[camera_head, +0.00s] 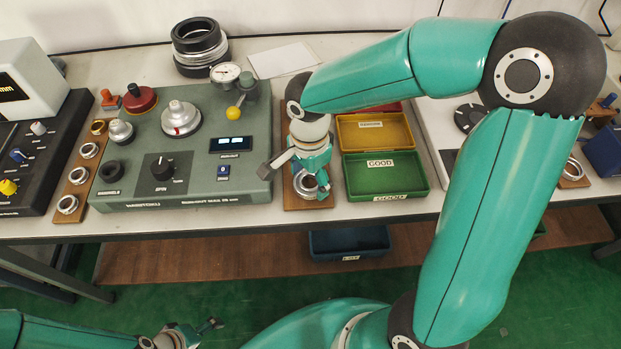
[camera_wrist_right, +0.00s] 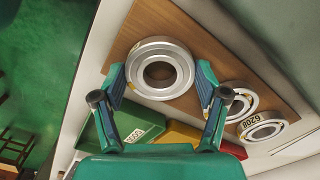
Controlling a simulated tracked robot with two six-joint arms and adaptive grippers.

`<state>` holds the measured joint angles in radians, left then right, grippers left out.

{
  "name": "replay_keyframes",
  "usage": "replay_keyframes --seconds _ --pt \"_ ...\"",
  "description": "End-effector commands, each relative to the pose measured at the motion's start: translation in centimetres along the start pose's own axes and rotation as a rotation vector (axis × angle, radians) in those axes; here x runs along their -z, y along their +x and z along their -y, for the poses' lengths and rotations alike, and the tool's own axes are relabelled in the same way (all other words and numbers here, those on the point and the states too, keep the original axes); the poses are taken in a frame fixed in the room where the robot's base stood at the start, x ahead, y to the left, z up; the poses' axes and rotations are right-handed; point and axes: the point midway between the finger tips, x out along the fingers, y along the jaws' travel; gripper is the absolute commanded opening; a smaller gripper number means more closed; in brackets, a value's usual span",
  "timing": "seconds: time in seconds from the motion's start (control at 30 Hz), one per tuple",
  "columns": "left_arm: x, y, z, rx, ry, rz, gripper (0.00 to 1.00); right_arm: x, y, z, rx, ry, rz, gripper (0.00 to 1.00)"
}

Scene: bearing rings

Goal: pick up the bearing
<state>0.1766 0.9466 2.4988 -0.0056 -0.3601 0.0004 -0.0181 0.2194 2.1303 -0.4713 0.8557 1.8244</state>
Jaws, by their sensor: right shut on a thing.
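A silver bearing ring (camera_head: 309,186) is at the front end of a narrow brown board (camera_head: 318,200), partly hidden by my right gripper (camera_head: 312,175) in the head view. In the right wrist view the bearing (camera_wrist_right: 160,68) lies between the two fingers of my right gripper (camera_wrist_right: 160,88), which are closed on its outer rim. I cannot tell whether it touches the board. My left gripper (camera_head: 205,328) is low at the bottom edge of the head view, away from the bench; its jaw state is unclear.
A green tray marked GOOD (camera_head: 386,190) and a yellow tray (camera_head: 403,136) stand right of the board. A grey-green test panel (camera_head: 240,181) with knobs stands to its left. Two more bearings, one here (camera_wrist_right: 262,130), lie farther along the board.

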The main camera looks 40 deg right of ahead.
Motion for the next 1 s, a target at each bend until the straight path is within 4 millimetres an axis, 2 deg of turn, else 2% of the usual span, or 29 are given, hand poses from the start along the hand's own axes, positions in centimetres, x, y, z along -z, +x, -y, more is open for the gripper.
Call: replay_keyframes --seconds 0.27,0.43,0.57,0.8,1.0 --pt "0.0 -0.1 -0.1 0.0 0.0 0.0 0.83 0.0 -1.3 0.1 0.005 0.0 0.0 0.22" --pt "0.0 -0.4 -0.1 0.0 0.0 0.0 0.83 0.0 -3.6 0.2 0.007 0.0 0.0 0.22" --pt "0.0 -0.7 -0.2 0.0 0.0 0.0 0.83 -0.1 -6.6 0.2 0.01 -0.002 0.0 0.22" --pt "0.0 -1.4 -0.5 0.0 0.0 0.0 0.83 -0.1 -13.4 0.2 0.008 -0.002 0.001 0.22" --pt "0.0 -1.9 -0.7 0.0 0.0 0.0 0.83 -0.1 -17.6 0.1 0.005 -0.002 0.001 0.22"
